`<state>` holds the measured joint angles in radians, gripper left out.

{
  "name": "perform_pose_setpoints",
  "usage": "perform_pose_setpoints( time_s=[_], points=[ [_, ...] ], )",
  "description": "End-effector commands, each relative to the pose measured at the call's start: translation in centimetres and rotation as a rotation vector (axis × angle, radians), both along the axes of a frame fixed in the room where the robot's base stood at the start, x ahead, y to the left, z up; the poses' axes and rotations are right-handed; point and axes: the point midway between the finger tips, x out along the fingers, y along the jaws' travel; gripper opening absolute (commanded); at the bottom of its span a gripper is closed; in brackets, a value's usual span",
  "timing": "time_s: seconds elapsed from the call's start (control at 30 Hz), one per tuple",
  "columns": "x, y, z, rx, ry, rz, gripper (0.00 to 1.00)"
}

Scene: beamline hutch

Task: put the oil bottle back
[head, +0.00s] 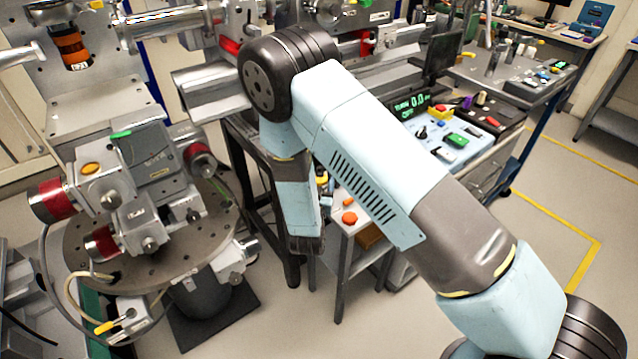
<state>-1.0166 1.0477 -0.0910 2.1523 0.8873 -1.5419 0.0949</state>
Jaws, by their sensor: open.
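I cannot make out an oil bottle for certain in the head view. A small grey side table (342,245) stands in the middle, partly behind my arm. A round orange item (349,218) and a smaller orange piece (348,201) are on it, too small to identify. My arm rises from the lower right, bends at the top and its forearm points down left of this table. My gripper and its fingers are not visible past the forearm's dark lower end, so what lies between or below them is hidden.
A round metal stage (75,245) with red-ended motors and loose cables stands at left. A beamline rail (210,90) crosses behind my elbow. A blue control panel (440,148) and a cluttered bench (470,68) are at right. Floor with yellow lines (597,250) is clear at right.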

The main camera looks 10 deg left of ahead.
Motion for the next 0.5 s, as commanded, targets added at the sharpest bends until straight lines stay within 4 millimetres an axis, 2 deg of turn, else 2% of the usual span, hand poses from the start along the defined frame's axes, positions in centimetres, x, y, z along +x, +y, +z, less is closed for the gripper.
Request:
perform_pose_setpoints(
  time_s=[0.5],
  points=[
    [-9.0, -0.7, 0.0, -0.001, 0.002, 0.002, 0.64]
  ],
)
